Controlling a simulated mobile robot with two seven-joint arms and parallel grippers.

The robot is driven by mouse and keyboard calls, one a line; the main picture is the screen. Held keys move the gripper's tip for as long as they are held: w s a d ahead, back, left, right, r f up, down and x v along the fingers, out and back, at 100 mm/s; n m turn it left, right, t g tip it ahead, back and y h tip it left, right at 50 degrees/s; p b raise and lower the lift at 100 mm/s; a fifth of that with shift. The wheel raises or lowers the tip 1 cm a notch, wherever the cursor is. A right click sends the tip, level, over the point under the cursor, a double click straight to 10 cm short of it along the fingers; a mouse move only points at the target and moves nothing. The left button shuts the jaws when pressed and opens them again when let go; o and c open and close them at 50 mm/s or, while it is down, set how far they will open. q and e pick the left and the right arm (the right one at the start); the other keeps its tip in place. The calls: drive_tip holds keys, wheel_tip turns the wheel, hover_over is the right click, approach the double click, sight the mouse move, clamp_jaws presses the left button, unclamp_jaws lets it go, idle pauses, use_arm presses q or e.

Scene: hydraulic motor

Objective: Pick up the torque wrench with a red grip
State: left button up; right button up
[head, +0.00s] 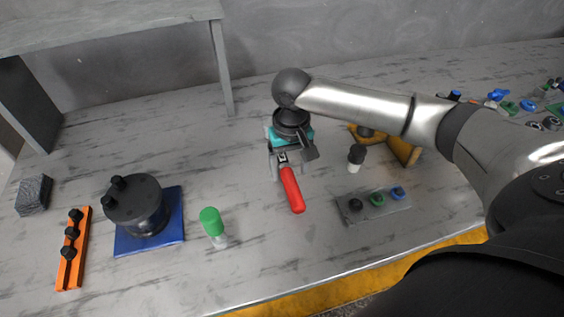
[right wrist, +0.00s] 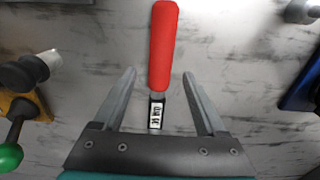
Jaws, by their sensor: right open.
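The torque wrench has a red grip (head: 291,190) and a dark metal neck with a white label. It lies on the grey table, its grip toward the front edge. In the right wrist view its red grip (right wrist: 163,45) points to the top and the labelled neck lies between the fingers. My right gripper (head: 287,166) is open over the neck, one finger on each side, with gaps to both; it also shows in the right wrist view (right wrist: 159,78). The wrench's head is hidden under my gripper. My left gripper is not in view.
Left stand a green-capped bottle (head: 211,224), a black motor (head: 139,206) on a blue mat (head: 175,222) and an orange holder (head: 74,248). Right are a black-capped bottle (head: 356,157), a clear plate with coloured knobs (head: 374,206) and a yellow stand (head: 402,149).

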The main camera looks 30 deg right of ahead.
sight(289, 176)
wheel_tip(289, 176, down, 4)
drive_tip(key=shift+w+r+b, duration=0.1)
drive_tip(key=shift+b, duration=0.45)
drive_tip(key=shift+c, duration=0.4)
clamp_jaws()
drive_tip(key=shift+r, duration=0.1)
idle(0.4)
